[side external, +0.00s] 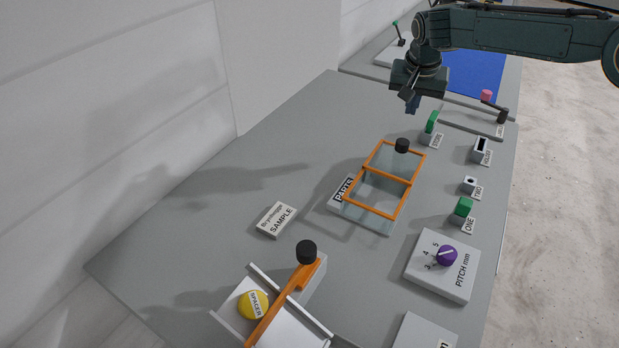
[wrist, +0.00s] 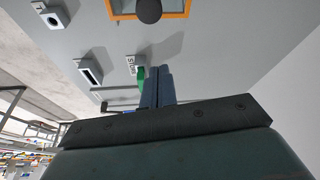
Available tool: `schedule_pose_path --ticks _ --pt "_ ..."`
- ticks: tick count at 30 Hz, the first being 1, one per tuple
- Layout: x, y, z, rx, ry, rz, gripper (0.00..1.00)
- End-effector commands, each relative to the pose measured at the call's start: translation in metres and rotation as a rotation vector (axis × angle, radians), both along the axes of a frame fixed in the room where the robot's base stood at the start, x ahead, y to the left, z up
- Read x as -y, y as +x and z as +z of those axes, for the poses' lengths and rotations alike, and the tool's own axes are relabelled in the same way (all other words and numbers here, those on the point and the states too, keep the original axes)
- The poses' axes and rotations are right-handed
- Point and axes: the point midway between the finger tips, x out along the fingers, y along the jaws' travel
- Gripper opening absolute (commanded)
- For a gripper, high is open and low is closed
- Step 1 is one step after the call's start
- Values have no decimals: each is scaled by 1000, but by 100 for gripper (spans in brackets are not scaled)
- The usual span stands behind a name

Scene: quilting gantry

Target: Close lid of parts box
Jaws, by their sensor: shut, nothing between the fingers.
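The parts box (side external: 369,219) has clear walls and a "PARTS" label (side external: 343,189) at its left. In the wrist view the lid's orange frame (wrist: 178,14) and knob (wrist: 149,10) show at the top edge. My gripper (side external: 411,105) is shut and empty, above the table beyond the knob and apart from it. Its fingers (wrist: 158,72) point toward the table in the wrist view.
A green switch (side external: 432,121) stands near my gripper, right of the knob. Small labelled blocks, a pitch dial (side external: 447,255) and a crank (side external: 501,115) line the right side. A sample plate (side external: 277,220) and a spacer tray (side external: 318,336) with an orange arm lie nearer. Left table is clear.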

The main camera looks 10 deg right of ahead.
Motion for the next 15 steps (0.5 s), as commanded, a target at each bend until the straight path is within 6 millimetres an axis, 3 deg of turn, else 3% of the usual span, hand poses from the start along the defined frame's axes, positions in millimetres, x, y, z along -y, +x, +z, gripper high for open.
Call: schedule_pose_path --ticks 9,15 --pt "9 13 -45 -2 -1 -2 0" --pt "10 16 -62 1 1 0 0"
